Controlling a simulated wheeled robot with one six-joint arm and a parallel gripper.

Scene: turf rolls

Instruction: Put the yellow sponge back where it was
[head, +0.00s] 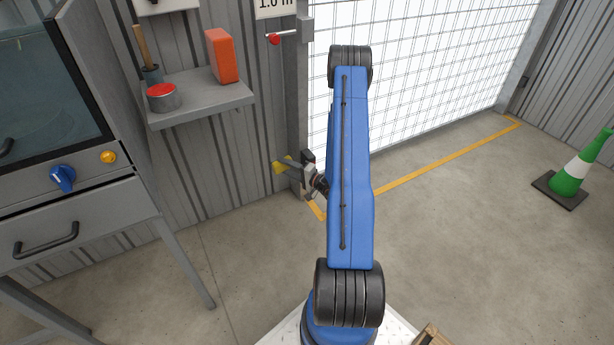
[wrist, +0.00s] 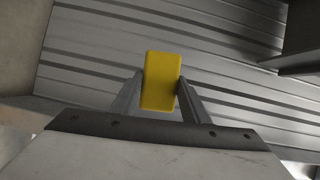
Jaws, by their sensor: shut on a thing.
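The yellow sponge (wrist: 160,82) is held between the two fingers of my gripper (wrist: 158,95) in the wrist view. In the head view a small part of the sponge (head: 280,167) shows at the tip of my gripper (head: 288,172), left of my blue arm. The gripper is shut on the sponge, in front of the corrugated wall and lower than the grey shelf (head: 200,108). The sponge touches nothing else that I can see.
On the shelf stand an orange block (head: 222,56), a grey tin with a red top (head: 161,97) and a cup with a wooden handle (head: 152,74). A cabinet with a drawer (head: 75,222) stands at left. A mesh gate (head: 430,90) is behind my arm. A green cone (head: 577,172) stands right on open floor.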

